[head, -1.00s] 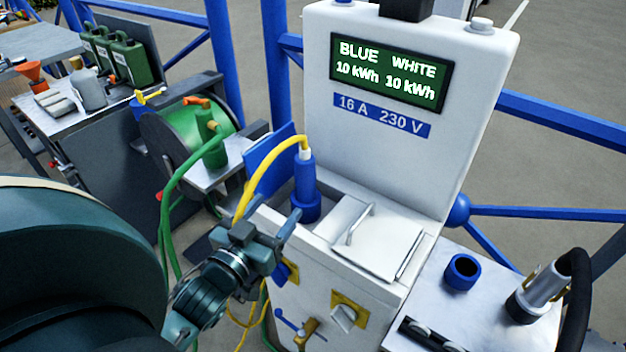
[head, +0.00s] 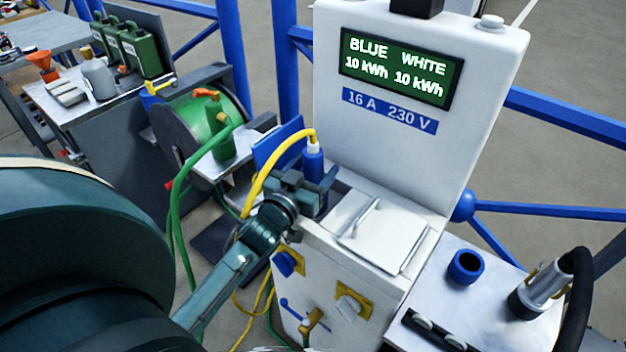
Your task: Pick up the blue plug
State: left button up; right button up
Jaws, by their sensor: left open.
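The blue plug (head: 313,161) stands upright at the left of the white power pedestal's ledge, with a yellow cable (head: 262,172) curving from its top down to the left. My left gripper (head: 326,184) is open and lies at the plug, in front of its lower part. The gripper hides the plug's lower body and the socket under it. I cannot tell whether the fingers touch the plug. My right gripper is not in view.
The white pedestal (head: 400,160) rises behind, with a closed white lid (head: 383,235) right of the plug. A blue flap (head: 276,146) stands behind the plug. A green cable reel (head: 205,125) is at left. A side table holds a blue ring (head: 466,267) and a silver connector (head: 541,288).

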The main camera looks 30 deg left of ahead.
aim_at(313, 142)
pick_arm(q)
jog(key=shift+r, duration=0.1)
jog(key=c, duration=1.2)
jog(key=shift+c, duration=0.2)
notch_tip(313, 142, up, 10)
jog(key=shift+r+p, duration=0.15)
jog(key=shift+p, duration=0.9)
jog(key=shift+r+p, duration=1.4)
jog(key=shift+p, duration=0.2)
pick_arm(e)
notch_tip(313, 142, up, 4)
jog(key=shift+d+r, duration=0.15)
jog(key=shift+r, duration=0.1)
